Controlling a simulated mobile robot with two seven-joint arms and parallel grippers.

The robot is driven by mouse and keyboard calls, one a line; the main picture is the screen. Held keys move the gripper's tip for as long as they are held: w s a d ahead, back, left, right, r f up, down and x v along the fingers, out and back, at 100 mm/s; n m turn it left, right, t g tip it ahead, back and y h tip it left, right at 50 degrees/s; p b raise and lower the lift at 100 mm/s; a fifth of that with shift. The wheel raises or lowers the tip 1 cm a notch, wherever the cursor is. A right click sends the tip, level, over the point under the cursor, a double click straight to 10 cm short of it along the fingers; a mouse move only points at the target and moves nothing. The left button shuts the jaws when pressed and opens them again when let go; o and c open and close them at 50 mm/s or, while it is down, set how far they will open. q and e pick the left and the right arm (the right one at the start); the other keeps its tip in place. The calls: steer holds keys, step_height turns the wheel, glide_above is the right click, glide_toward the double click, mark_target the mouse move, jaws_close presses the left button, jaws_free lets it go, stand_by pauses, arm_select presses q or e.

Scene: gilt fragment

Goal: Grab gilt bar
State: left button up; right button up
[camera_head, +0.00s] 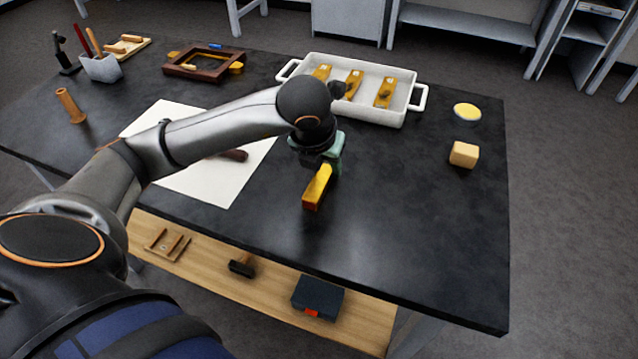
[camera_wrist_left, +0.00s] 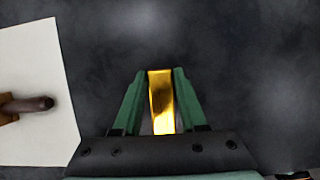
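The gilt bar (camera_head: 317,188) is a short, shiny gold block at the middle of the black table, right of the white sheet. My left gripper (camera_head: 328,163), with green fingers, comes down over it from above. In the left wrist view the gilt bar (camera_wrist_left: 161,101) lies lengthwise between the two green fingers of my left gripper (camera_wrist_left: 160,76), which are closed in against its sides. The fingers hide part of the bar in the head view. I cannot tell whether the bar touches the table. My right gripper is not in view.
A white tray (camera_head: 409,106) with several gilt pieces stands behind the gripper. A tan block (camera_head: 464,154) and a yellow-topped round dish (camera_head: 467,112) sit at right. A dark-handled tool (camera_wrist_left: 32,104) lies on the white sheet (camera_wrist_left: 40,55). The table's front right is clear.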

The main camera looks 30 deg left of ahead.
mark_target(311, 183)
arm_select(q)
jaws_close()
steer(key=shift+r, duration=0.1)
steer(key=shift+r, duration=0.45)
steer(key=v, duration=0.5)
steer(key=s+a+v, duration=0.1)
steer(key=v, duration=0.2)
steer(key=shift+s+r, duration=0.1)
steer(key=s+r+b, duration=0.4)
steer(key=s, duration=0.5)
steer(key=shift+s+a+r, duration=0.15)
steer(key=shift+s+a, duration=0.15)
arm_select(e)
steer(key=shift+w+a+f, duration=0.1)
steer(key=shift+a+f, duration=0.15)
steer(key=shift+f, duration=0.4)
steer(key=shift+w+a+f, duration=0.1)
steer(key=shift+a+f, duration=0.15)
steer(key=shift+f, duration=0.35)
